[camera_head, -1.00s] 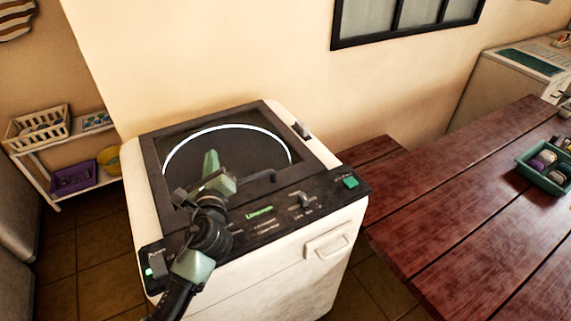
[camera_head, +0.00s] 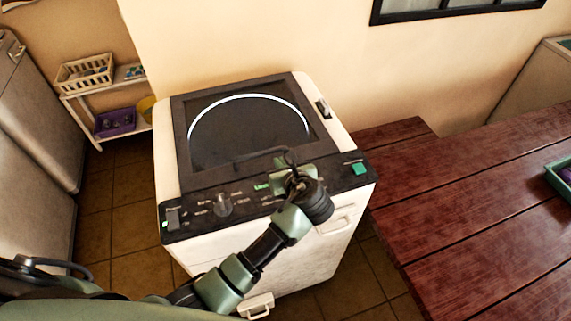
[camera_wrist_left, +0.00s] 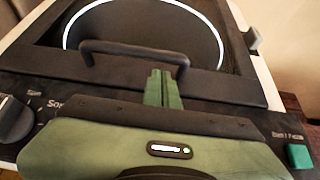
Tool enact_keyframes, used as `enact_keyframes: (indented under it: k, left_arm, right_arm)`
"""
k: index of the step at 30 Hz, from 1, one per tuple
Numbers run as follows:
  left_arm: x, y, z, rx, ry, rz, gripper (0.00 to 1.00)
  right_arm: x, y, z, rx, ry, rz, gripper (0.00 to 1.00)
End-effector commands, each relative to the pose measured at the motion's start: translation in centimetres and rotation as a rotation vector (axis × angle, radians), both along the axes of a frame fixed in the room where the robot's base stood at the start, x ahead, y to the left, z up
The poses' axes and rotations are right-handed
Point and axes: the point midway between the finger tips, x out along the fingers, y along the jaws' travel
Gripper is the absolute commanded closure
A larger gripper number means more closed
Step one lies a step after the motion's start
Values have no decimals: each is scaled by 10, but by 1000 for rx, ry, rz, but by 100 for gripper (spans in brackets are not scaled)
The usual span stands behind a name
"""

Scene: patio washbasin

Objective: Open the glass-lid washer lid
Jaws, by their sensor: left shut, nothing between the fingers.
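The white washer (camera_head: 320,255) stands against the wall with its dark-framed glass lid (camera_head: 245,125) lying flat and shut. The lid also fills the top of the left wrist view (camera_wrist_left: 150,22). A dark bar handle (camera_head: 250,156) sits at the lid's front edge; it also shows in the left wrist view (camera_wrist_left: 120,50). My left gripper (camera_head: 284,164) is over the front of the washer top, by the handle's right end. In the left wrist view its green fingers (camera_wrist_left: 162,88) are together and empty, just by the handle's right end; whether they touch it is unclear. My right gripper is out of view.
The control panel (camera_head: 190,212) with a knob and a green button (camera_head: 359,168) runs along the washer's front. A red wooden table (camera_head: 480,220) stands close on the right. A white shelf (camera_head: 108,100) with baskets is at the back left. Tiled floor is free at left.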

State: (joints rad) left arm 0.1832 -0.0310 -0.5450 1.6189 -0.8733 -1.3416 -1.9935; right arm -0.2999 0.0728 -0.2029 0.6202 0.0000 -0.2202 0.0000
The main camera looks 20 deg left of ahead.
Motion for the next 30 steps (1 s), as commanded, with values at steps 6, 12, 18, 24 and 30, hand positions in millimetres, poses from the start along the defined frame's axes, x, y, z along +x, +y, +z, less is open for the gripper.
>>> enact_keyframes:
  k: [6,12,18,24,30]
  left_arm:
    - [21,14,-14,0,0,0,100]
    - [26,18,-18,-2,-1,0,100]
    - [26,18,-18,-2,-1,0,100]
    - [29,18,-12,-9,6,1,100]
    - [46,19,22,-49,50,1,100]
  right_arm:
    - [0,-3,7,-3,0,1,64]
    - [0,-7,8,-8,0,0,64]
    - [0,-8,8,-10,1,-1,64]
    - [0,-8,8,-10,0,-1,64]
    - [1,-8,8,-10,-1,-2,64]
